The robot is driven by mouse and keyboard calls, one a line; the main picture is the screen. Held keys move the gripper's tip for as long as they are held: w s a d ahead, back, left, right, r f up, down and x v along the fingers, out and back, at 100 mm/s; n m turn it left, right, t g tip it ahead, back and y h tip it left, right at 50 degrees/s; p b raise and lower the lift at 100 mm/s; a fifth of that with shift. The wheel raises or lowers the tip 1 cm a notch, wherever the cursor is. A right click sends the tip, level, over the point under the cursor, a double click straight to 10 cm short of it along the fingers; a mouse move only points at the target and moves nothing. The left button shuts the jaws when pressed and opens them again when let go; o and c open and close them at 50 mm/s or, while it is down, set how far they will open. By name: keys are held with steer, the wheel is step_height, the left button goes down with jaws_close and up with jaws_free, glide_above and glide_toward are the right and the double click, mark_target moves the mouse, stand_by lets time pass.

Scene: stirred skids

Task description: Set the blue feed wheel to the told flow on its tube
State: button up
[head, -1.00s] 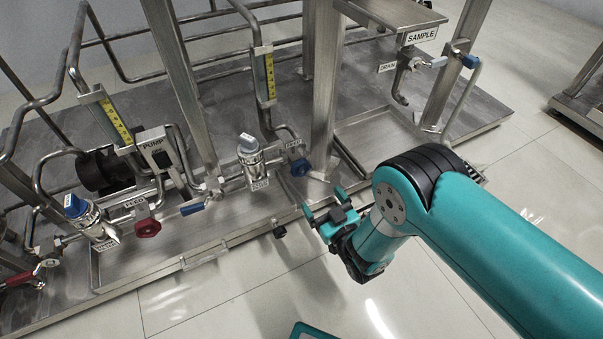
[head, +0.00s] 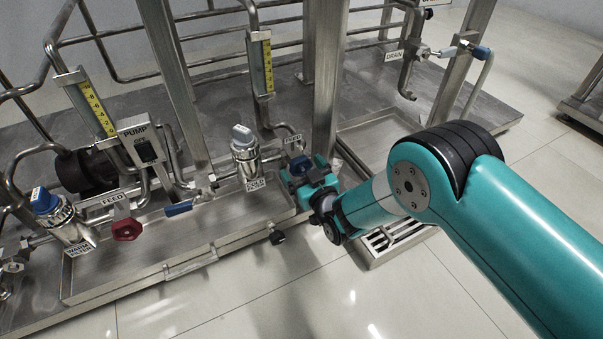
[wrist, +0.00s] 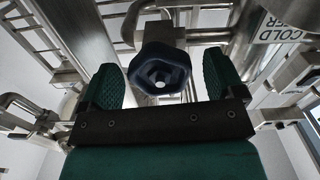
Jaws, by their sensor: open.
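The blue feed wheel (wrist: 160,70) is a dark blue handwheel, seen face-on in the wrist view between the two green finger pads. The tube with a yellow scale (head: 267,65) stands behind the wheel. Its flow reading is too small to tell.
A red FEED wheel (head: 127,229) with its own yellow-scale tube (head: 97,107) is at the left. The COLD filter (head: 245,158) stands left of my gripper, and a steel post (head: 325,100) rises behind it. A grated drain (head: 385,238) and open floor lie in front.

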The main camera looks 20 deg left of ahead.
steer(key=shift+w+a, duration=0.35)
steer(key=shift+a, duration=0.05)
steer(key=shift+c, duration=0.3)
steer(key=c, duration=0.9)
steer(key=shift+o, duration=0.2)
steer(key=shift+r+m+p, duration=0.2)
steer(key=shift+m+p, duration=0.5)
steer(key=shift+m, duration=0.1)
steer(key=shift+f+m+p, duration=0.2)
steer(key=shift+m+p, duration=0.1)
steer(key=shift+m, duration=0.6)
steer(key=o, duration=0.9)
steer(key=shift+s+d, duration=0.1)
